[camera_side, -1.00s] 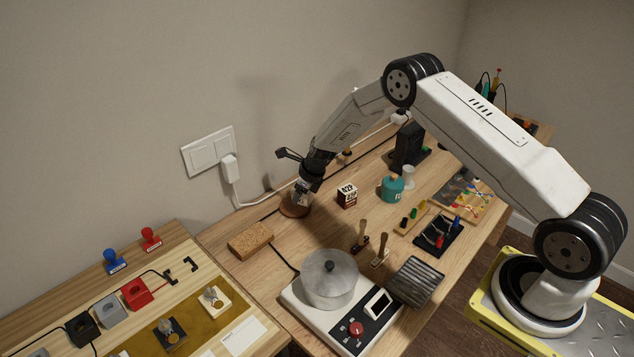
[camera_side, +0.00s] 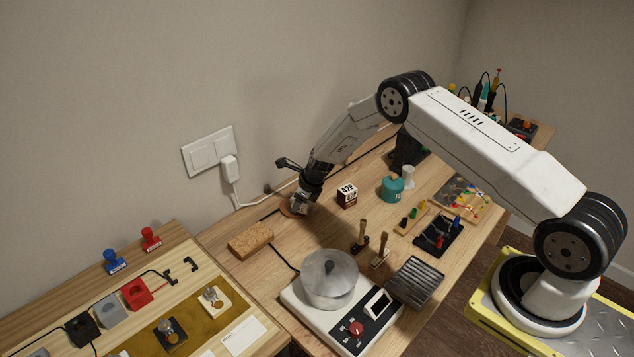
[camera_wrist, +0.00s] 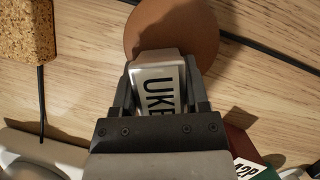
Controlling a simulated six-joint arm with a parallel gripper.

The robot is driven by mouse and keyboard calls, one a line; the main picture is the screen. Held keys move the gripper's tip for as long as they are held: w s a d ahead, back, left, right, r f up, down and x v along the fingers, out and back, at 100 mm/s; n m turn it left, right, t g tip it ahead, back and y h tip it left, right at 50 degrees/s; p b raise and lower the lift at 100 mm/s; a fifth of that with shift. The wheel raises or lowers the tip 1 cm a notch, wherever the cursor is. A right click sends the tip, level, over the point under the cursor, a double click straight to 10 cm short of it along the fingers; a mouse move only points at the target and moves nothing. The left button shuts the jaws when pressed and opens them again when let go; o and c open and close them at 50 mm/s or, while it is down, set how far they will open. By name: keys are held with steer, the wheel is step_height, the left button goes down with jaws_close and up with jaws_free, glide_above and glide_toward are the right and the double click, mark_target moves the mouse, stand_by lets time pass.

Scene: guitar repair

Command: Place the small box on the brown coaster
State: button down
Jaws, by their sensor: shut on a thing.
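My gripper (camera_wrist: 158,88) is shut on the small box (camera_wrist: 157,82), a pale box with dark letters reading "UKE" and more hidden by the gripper. The brown coaster (camera_wrist: 172,18) is a round disc beyond the box in the wrist view, and the box covers its near edge there. In the side view the coaster (camera_side: 285,209) shows as a brown edge left of my gripper (camera_side: 299,206). The held box is low at the coaster; I cannot tell whether it touches it.
A dark box with a white label (camera_side: 347,196) stands right of my gripper. A cork block (camera_side: 250,240) lies to the left. A black cable (camera_wrist: 265,52) runs beside the coaster.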

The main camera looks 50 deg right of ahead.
steer(key=shift+f, duration=0.15)
steer(key=shift+c, duration=0.5)
jaws_free()
steer(key=shift+r, duration=0.2)
steer(key=shift+s+d+r, duration=0.1)
steer(key=shift+s+r, duration=0.15)
steer(key=shift+r, duration=0.45)
steer(key=v, duration=1)
steer(key=shift+r, duration=0.2)
steer(key=shift+s, duration=0.15)
